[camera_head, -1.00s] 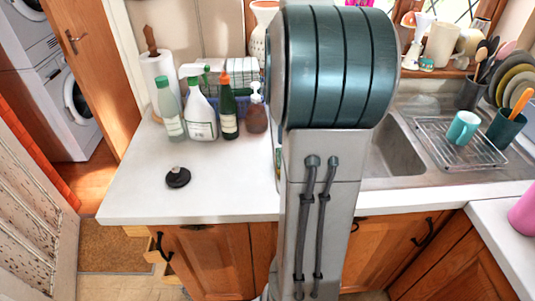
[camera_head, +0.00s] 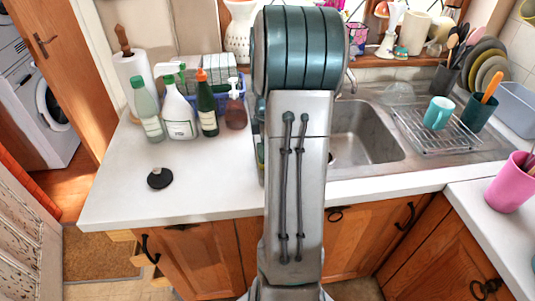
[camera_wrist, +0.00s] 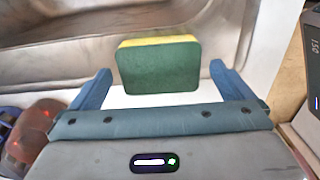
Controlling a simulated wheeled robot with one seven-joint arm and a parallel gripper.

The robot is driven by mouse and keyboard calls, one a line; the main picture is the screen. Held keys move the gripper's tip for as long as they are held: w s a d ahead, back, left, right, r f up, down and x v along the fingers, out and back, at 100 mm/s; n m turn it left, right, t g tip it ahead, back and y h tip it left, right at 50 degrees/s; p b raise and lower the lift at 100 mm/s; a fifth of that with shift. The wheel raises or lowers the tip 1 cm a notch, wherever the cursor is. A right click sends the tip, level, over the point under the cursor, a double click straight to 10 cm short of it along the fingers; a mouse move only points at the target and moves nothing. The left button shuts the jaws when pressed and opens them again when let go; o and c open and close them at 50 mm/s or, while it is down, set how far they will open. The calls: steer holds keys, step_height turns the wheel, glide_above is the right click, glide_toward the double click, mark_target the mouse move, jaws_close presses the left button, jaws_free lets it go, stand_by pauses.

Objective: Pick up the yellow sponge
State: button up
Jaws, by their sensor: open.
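The sponge (camera_wrist: 158,66) shows in the wrist view, with a green face toward me and a yellow strip along its top edge. It stands on the pale counter beside the metal sink (camera_head: 365,135). My gripper (camera_wrist: 161,72) is open, with one blue finger to the left of the sponge and one to the right. Gaps show between the sponge and both fingers. In the head view my arm covers the gripper and most or all of the sponge's place.
Left on the counter (camera_head: 215,185) are several bottles (camera_head: 180,115), a paper towel roll (camera_head: 135,80) and a black sink plug (camera_head: 160,178). Right of the sink is a wire rack (camera_head: 440,135) with a teal mug (camera_head: 438,112). The counter's front left is mostly clear.

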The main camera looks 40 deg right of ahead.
step_height(320, 180, down, 2)
steer(key=shift+f, duration=0.1)
steer(key=c, duration=0.9)
steer(key=shift+r, duration=0.2)
steer(key=r, duration=0.4)
steer(key=shift+d+r+b, duration=0.1)
steer(key=shift+d+b, duration=0.1)
steer(key=shift+b, duration=0.15)
steer(key=s+d+r, duration=0.2)
steer(key=d, duration=0.1)
steer(key=s+d+r, duration=0.2)
steer(key=d, duration=0.1)
steer(key=s+d+r+b, duration=0.1)
steer(key=s+d+r, duration=0.1)
steer(key=d, duration=0.1)
steer(key=shift+s+d+r, duration=0.1)
steer(key=shift+d+r, duration=0.15)
steer(key=shift+r, duration=0.05)
